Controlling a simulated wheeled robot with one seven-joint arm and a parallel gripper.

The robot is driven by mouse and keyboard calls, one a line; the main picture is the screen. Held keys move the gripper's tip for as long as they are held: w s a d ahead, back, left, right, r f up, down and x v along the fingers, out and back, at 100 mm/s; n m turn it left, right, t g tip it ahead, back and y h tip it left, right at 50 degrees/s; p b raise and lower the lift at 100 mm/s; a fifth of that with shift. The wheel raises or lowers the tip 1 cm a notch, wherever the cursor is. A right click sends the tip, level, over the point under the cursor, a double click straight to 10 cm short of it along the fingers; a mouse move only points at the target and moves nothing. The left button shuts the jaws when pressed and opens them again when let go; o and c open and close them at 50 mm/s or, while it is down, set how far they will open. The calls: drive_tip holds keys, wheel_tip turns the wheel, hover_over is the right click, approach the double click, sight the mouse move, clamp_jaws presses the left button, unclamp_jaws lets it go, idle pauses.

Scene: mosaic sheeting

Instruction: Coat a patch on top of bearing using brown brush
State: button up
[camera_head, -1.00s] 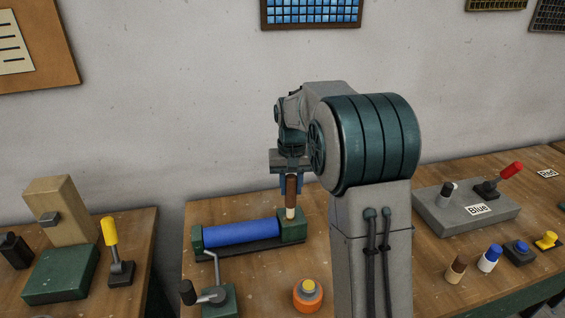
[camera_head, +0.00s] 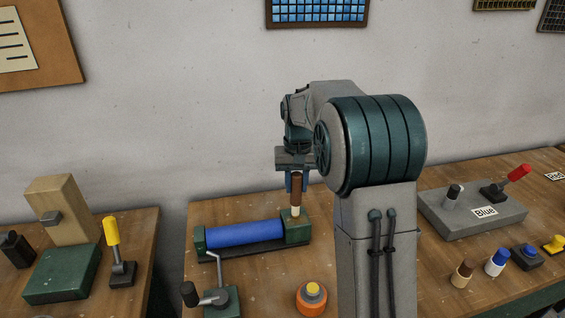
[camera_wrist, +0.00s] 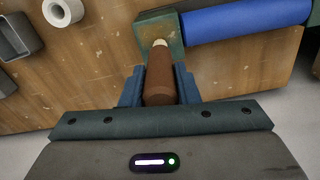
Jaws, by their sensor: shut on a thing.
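My gripper (camera_head: 296,184) is shut on the brown brush (camera_head: 296,192), which points down with its pale tip lowest. In the wrist view my gripper (camera_wrist: 160,88) has the brush (camera_wrist: 159,76) between its blue-grey fingers. The green bearing (camera_head: 298,231) is the block at the right end of the blue roller (camera_head: 243,233). The brush tip is at the bearing's top, seemingly touching it. The bearing also shows in the wrist view (camera_wrist: 172,25), with the tip over its upper face.
A crank (camera_head: 218,297) and an orange pot with a yellow top (camera_head: 311,299) stand in front of the roller. The wall is behind.

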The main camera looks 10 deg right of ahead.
drive_tip(key=shift+w+d+p, duration=0.1)
drive_tip(key=shift+w+p, duration=0.2)
drive_tip(key=shift+w, duration=0.25)
drive_tip(key=d+r+p, duration=0.3)
drive_tip(key=r+p, duration=0.3)
drive_tip(key=r, duration=0.2)
drive_tip(key=shift+d, duration=0.2)
idle(0.7)
idle(0.8)
